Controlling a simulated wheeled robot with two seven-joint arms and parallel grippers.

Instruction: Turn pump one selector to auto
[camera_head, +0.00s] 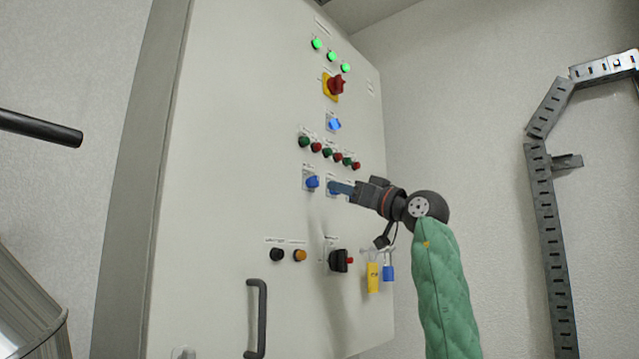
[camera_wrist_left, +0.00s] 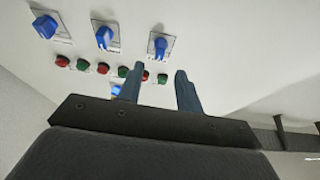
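A row of blue selector knobs is on the pale cabinet door (camera_head: 230,130). In the head view the leftmost blue selector (camera_head: 312,182) is clear, and my left gripper (camera_head: 333,187) covers much of the ones beside it. In the left wrist view three blue selectors show: left (camera_wrist_left: 45,27), middle (camera_wrist_left: 103,37) and right (camera_wrist_left: 160,46). The two fingers of my left gripper (camera_wrist_left: 159,70) are apart, with the right selector seen between and just beyond their tips. I cannot tell whether they touch it. The labels are too small to read. My right gripper is not in view.
Below are a black switch (camera_head: 339,261), yellow (camera_head: 373,278) and blue (camera_head: 389,273) padlocks, and a door handle (camera_head: 257,318). Metal cable tray (camera_head: 545,200) runs along the right wall.

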